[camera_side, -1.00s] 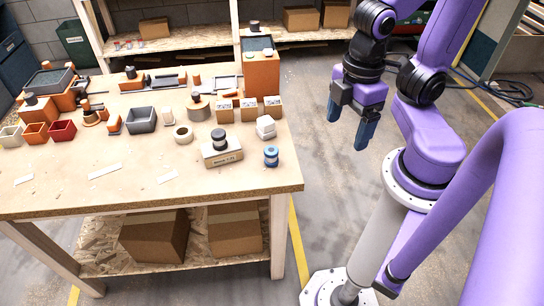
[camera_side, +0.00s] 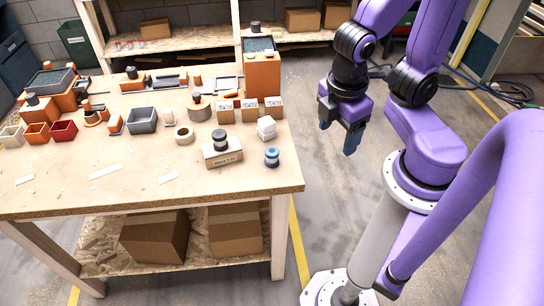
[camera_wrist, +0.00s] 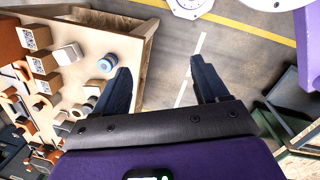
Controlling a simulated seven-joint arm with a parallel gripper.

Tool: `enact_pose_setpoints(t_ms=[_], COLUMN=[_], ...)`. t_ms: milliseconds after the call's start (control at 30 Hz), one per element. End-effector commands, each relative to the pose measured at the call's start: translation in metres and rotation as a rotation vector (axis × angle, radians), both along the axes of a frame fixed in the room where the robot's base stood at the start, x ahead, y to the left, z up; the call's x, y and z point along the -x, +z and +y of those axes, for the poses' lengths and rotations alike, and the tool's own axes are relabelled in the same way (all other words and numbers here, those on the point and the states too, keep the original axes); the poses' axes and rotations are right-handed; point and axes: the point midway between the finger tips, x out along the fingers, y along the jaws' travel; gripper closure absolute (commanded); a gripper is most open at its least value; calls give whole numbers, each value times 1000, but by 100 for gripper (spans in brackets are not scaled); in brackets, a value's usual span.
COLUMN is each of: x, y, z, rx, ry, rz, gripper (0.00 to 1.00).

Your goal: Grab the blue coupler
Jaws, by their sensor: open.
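The blue coupler (camera_side: 271,157) stands on the wooden table (camera_side: 70,200) near its front right corner. It is a short round piece with a blue ring and a paler band. It also shows in the wrist view (camera_wrist: 106,64), just left of the left finger's tip. My gripper (camera_side: 338,140) hangs beyond the table's right edge, right of the coupler and apart from it. In the wrist view my gripper (camera_wrist: 160,75) has its fingers wide apart, with only floor between them.
Several small boxes stand farther back.

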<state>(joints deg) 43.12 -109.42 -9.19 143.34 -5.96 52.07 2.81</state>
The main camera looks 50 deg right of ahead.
Motion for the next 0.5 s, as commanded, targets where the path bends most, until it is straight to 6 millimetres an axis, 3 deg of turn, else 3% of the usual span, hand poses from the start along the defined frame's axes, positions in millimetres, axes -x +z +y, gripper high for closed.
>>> enact_pose_setpoints(t_ms=[100,500], x=[-14,-51], y=[-24,-85], z=[6,33], rx=[159,612], ry=[96,468], rz=[-17,-122], gripper=[27,27])
